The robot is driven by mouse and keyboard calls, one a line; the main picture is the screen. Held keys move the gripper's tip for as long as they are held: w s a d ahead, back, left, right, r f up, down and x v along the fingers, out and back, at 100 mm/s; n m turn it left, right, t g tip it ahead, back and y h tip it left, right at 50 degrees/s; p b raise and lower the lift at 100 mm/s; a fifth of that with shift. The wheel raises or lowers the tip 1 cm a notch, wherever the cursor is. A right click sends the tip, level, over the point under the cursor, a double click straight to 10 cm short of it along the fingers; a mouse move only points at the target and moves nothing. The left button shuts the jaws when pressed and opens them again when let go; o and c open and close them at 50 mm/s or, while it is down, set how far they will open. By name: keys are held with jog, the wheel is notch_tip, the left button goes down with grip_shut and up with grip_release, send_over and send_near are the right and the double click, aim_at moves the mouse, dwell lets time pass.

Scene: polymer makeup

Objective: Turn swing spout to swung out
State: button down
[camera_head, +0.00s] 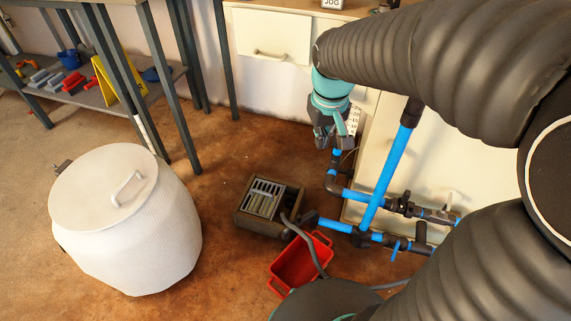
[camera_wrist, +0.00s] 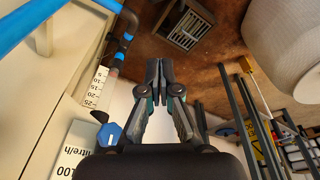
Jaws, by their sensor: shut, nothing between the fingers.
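Blue pipework (camera_head: 383,180) with dark fittings stands against a pale cabinet on the right in the head view. A short branch with a dark end (camera_head: 308,217) points left near the drain box; I cannot tell for certain whether this is the swing spout. My gripper (camera_head: 333,143) is above a dark pipe elbow (camera_head: 332,183), and part of the pipe behind it is hidden. In the wrist view my gripper (camera_wrist: 159,66) is shut and empty, its fingertips together. Blue pipe (camera_wrist: 27,22) and a dark elbow (camera_wrist: 127,22) show at the upper left.
A grey grated drain box (camera_head: 262,224) sits on the floor, with a red bin (camera_head: 300,262) and a grey hose (camera_head: 313,250) beside it. A white lidded drum (camera_head: 135,225) stands left. A shelf (camera_head: 105,97) and table legs are behind. The floor between drum and drain is clear.

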aim_at(300, 223)
jog(key=w+a+f+n+g+h+b, duration=0.1)
jog(key=w+a+f+g, duration=0.2)
jog(key=f, duration=0.8)
jog(key=w+a+f+n, duration=0.1)
jog(key=w+a+f, duration=0.35)
jog(key=f, duration=0.55)
jog(key=w+a+f+n+g+h+b, duration=0.15)
jog(key=w+f, duration=0.35)
jog(key=f, duration=0.6)
jog(key=s+d+f+p, duration=0.1)
jog(key=s+d+f, duration=0.1)
jog(key=s+f, duration=0.4)
jog(key=shift+s+d+f+y, duration=0.2)
jog(key=shift+f+y, duration=0.25)
jog(key=shift+f, duration=1.7)
jog(key=shift+g, duration=0.25)
